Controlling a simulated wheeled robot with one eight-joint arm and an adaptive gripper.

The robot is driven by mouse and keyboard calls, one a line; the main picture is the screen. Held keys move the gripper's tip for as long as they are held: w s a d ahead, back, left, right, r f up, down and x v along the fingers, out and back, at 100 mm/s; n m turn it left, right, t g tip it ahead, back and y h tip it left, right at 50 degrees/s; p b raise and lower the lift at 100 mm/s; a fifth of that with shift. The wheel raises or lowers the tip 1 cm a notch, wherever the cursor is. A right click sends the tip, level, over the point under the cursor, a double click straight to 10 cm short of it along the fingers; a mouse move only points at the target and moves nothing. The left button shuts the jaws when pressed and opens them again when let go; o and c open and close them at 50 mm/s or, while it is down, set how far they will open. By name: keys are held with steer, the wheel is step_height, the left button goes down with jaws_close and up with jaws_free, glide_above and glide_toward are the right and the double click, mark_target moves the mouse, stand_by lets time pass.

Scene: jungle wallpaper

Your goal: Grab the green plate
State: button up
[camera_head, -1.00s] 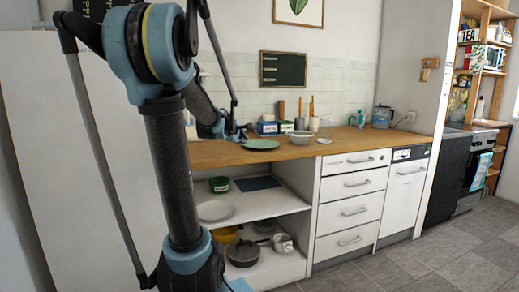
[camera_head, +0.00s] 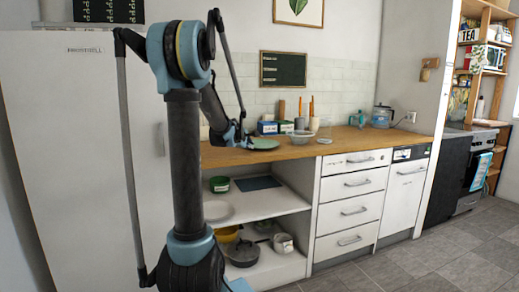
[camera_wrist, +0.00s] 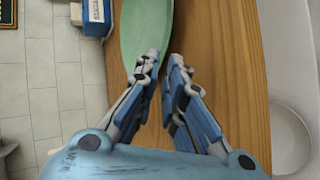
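The green plate (camera_head: 264,143) lies on the wooden counter (camera_head: 345,140). In the wrist view the plate (camera_wrist: 145,25) is at the top centre, cut off by the frame edge. My gripper (camera_head: 241,138) is at the plate's left side in the head view. In the wrist view my gripper (camera_wrist: 166,62) points at the plate's near right rim. The left finger overlaps the plate and the right finger is over bare wood just beside the rim. A narrow gap shows between the fingertips, so the gripper looks open; contact with the plate cannot be told.
Blue-and-white boxes (camera_head: 268,128) stand behind the plate. A grey bowl (camera_head: 301,137) and a clear glass (camera_head: 325,133) stand to its right. A white plate (camera_head: 217,211) and a green container (camera_head: 219,184) are on the shelf below. The front right counter is clear.

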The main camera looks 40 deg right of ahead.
mark_target(250, 151)
steer(key=shift+w+x, duration=0.25)
steer(key=shift+x, duration=2.5)
steer(key=shift+a+r, duration=0.1)
jaws_close()
steer(key=shift+r, duration=0.15)
